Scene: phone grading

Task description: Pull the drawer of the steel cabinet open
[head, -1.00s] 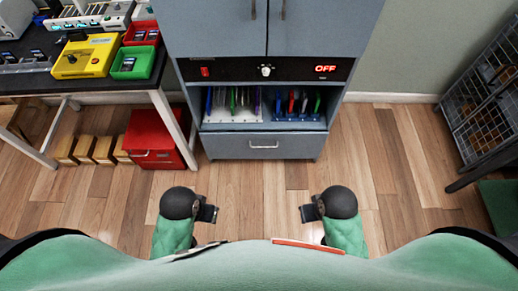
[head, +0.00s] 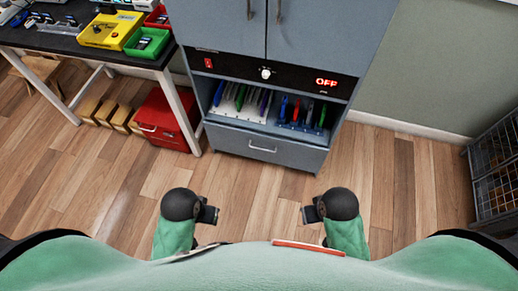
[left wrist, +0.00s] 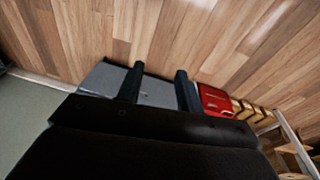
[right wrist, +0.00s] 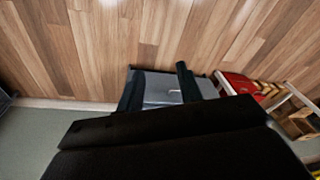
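The steel cabinet (head: 260,84) is grey-blue and stands ahead of me, slightly turned in the head view. Its drawer (head: 230,139) is at the bottom, closed flush with the cabinet front, with a silver bar handle (head: 262,149). The handle also shows in the right wrist view (right wrist: 174,91). My left gripper (head: 216,213) and my right gripper (head: 305,213) are low in front of my body, well apart from the drawer. The wrist views show the fingers of the left gripper (left wrist: 158,88) and the right gripper (right wrist: 158,88) spread with nothing between them.
An open shelf above the drawer holds a white rack (head: 236,104) and a blue rack (head: 298,126) with upright coloured items. A red box (head: 166,118) stands under the table (head: 100,50) at left. A wire cage (head: 498,180) is at right. The wood floor (head: 255,185) before the drawer is clear.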

